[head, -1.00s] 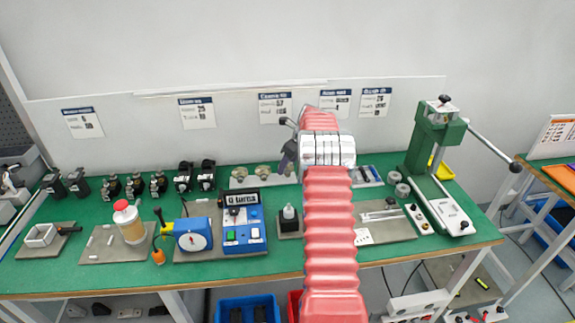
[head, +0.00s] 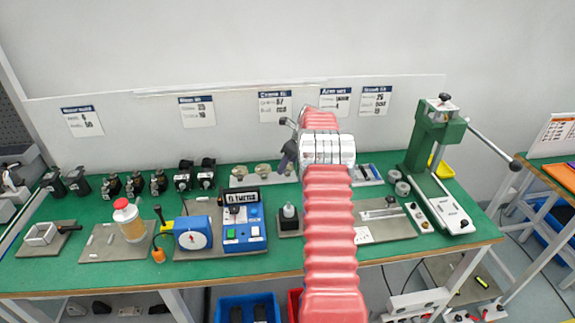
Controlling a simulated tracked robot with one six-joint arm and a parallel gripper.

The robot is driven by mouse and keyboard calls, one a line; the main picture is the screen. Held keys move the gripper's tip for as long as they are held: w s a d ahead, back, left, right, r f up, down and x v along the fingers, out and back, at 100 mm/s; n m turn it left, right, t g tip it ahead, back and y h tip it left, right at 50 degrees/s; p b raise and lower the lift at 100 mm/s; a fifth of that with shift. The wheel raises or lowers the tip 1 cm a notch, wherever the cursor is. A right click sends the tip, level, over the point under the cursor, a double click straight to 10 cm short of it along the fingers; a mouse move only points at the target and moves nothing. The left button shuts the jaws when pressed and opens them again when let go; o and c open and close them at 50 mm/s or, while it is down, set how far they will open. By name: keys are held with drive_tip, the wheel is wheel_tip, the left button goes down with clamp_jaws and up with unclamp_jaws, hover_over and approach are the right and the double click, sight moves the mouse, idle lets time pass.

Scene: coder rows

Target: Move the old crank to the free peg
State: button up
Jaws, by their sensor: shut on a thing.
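My gripper (head: 286,154) shows only in part, as a dark shape left of my arm's pale wrist, low over the back of the bench. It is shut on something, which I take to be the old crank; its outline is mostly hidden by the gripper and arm. I cannot tell which spot there is a free peg, and part of the plate is hidden.
A blue box with a display (head: 243,228), a blue dial unit (head: 193,233) and a black block with a white-tipped bottle (head: 289,217) stand in front, left of my arm. A green press (head: 436,150) stands at right. Several dark motor-like parts (head: 158,182) line the back left.

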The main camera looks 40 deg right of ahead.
drive_tip(key=o, duration=1.2)
drive_tip(key=v, duration=1.3)
drive_tip(key=shift+s+r, duration=0.15)
drive_tip(key=shift+r, duration=0.15)
